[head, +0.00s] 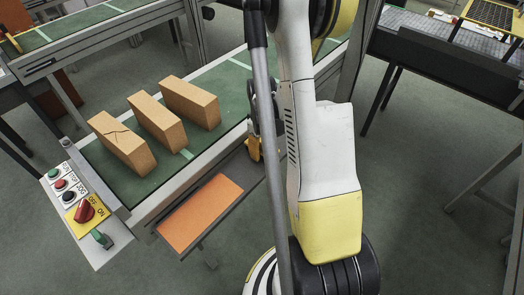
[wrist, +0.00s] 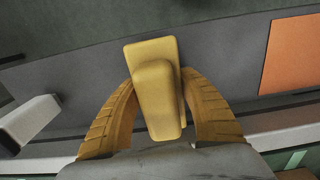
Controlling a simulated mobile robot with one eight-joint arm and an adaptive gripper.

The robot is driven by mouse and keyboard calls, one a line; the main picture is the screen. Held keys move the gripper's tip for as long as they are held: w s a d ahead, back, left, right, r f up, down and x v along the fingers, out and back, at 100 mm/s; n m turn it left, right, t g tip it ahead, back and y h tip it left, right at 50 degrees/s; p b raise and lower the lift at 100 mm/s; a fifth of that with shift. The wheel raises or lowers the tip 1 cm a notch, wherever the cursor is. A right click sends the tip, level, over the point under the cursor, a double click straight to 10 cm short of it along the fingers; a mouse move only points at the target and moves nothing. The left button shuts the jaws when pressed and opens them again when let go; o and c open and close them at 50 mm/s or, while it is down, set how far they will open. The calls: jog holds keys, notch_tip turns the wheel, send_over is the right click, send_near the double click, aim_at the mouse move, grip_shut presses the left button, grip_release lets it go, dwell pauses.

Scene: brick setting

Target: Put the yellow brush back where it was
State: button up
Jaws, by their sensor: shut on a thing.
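The yellow brush (wrist: 158,105) is between the two ribbed yellow-brown fingers of my gripper (wrist: 159,80) in the wrist view. My gripper is shut on it. Below it is a dark grey shelf (wrist: 225,60); I cannot tell whether the brush touches it or hangs above it. In the head view my gripper (head: 255,148) is partly hidden behind my arm, at the right end of the shelf (head: 243,168) along the conveyor's near side. The brush cannot be made out clearly there.
An orange pad (head: 201,213) lies on the shelf near my gripper and shows at the right of the wrist view (wrist: 292,55). Three tan bricks (head: 155,122), one cracked, stand on the green conveyor (head: 233,85). A switch panel (head: 85,213) is at the conveyor's near left corner.

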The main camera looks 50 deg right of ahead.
jog(key=shift+f, duration=0.2)
jog(key=o, duration=1.3)
jog(key=shift+r, duration=0.1)
